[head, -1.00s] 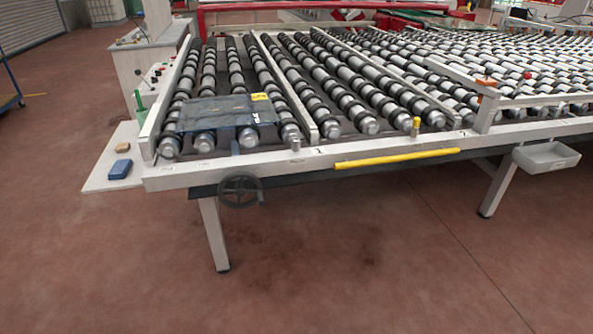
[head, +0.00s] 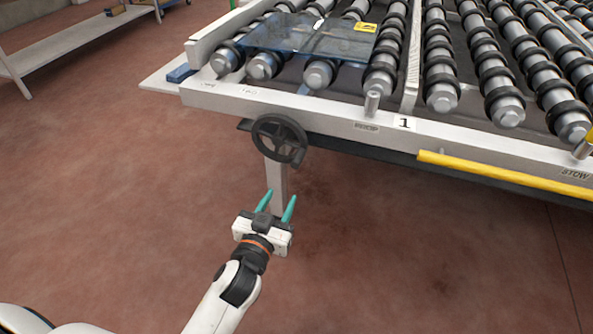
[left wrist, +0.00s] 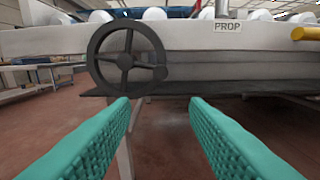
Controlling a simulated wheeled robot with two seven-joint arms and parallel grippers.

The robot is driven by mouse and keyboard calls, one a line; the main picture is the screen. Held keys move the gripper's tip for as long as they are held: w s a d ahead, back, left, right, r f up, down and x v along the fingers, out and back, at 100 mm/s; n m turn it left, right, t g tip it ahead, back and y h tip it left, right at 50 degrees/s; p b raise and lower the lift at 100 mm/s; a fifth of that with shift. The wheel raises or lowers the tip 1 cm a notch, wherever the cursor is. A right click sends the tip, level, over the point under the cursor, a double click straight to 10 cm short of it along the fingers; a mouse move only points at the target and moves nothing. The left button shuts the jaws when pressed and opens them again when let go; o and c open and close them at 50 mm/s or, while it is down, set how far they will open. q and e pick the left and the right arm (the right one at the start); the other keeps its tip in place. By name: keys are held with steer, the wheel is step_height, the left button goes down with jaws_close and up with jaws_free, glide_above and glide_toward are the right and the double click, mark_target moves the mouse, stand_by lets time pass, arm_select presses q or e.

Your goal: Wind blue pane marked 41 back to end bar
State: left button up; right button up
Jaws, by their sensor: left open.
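The blue pane (head: 300,38) lies flat on the rollers near the table's front left corner, with a yellow label on its right edge. Any number on it is too small to read. The black handwheel (head: 279,139) sits on the front of the table below the pane. It also shows in the left wrist view (left wrist: 126,60), up and left of centre, with a knob at its right. My left gripper (head: 277,204) has teal fingers spread apart and empty, below and in front of the handwheel, not touching it. The fingers fill the lower left wrist view (left wrist: 160,110). My right gripper is not in view.
The table's white front rail (head: 320,118) has a PROP plate (left wrist: 227,27), a peg (head: 372,103) and a "1" mark. A yellow bar (head: 500,178) runs along the rail at right. A blue block (head: 181,73) lies on a side shelf. The floor before the table is clear.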

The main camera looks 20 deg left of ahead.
mark_target(297, 161)
arm_select(q)
steer(key=w, duration=0.4)
steer(key=w+r, duration=0.1)
steer(key=w, duration=0.7)
steer(key=shift+d+r, duration=0.25)
steer(key=shift+d, duration=0.05)
jaws_close()
